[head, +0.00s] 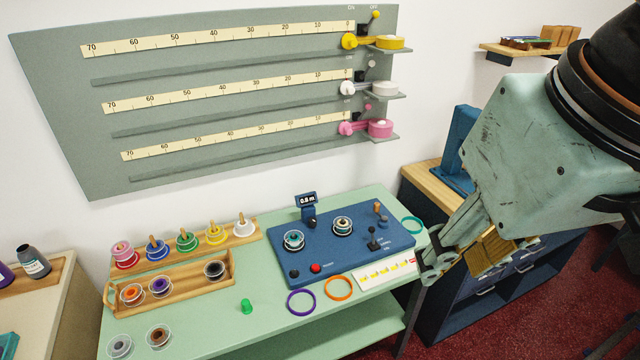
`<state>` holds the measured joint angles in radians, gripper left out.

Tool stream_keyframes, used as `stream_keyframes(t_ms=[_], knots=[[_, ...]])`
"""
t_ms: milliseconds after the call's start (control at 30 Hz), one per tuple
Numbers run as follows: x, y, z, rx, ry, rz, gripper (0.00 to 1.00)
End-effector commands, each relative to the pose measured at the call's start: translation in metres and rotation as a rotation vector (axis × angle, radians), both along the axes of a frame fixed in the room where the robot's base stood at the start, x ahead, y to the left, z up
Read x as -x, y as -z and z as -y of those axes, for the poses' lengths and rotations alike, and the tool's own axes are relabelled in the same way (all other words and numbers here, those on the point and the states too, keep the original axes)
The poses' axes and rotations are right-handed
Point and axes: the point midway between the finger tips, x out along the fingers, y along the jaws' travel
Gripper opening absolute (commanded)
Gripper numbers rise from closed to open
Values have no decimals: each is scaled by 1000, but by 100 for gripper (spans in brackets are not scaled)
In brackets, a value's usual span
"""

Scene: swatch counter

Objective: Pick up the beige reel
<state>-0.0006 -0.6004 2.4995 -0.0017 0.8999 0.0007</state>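No reel stands out as clearly beige. The palest reel (244,228) is cream-white and sits at the right end of the wooden peg rack, with a peg through it. A small reel (342,226) on the right of the blue machine has a hub whose colour is too small to tell. An off-white roll (384,88) rests on the middle wall bracket. My gripper (452,272) hangs at the right, beyond the counter's right end and apart from all reels. Its fingers are seen at a slant, so its opening is unclear. I see nothing held in it.
Other reels stand on the rack, in the wooden tray (172,302) and at the counter's front left. The blue machine (340,252) has a post display and a lever. Purple (301,303) and orange (338,288) rings and a green piece (246,306) lie in front.

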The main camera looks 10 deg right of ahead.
Motion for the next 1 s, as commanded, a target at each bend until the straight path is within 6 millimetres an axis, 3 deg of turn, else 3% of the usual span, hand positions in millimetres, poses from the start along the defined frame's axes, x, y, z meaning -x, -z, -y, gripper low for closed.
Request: stream_keyframes(t_ms=[200, 633, 833, 1000], knots=[[0, 0, 0, 0, 0, 0, 52], [-5, 0, 3, 5, 3, 3, 52], [-27, -1, 15, 34, 13, 22, 52], [-59, -3, 34, 74, 24, 50, 52]])
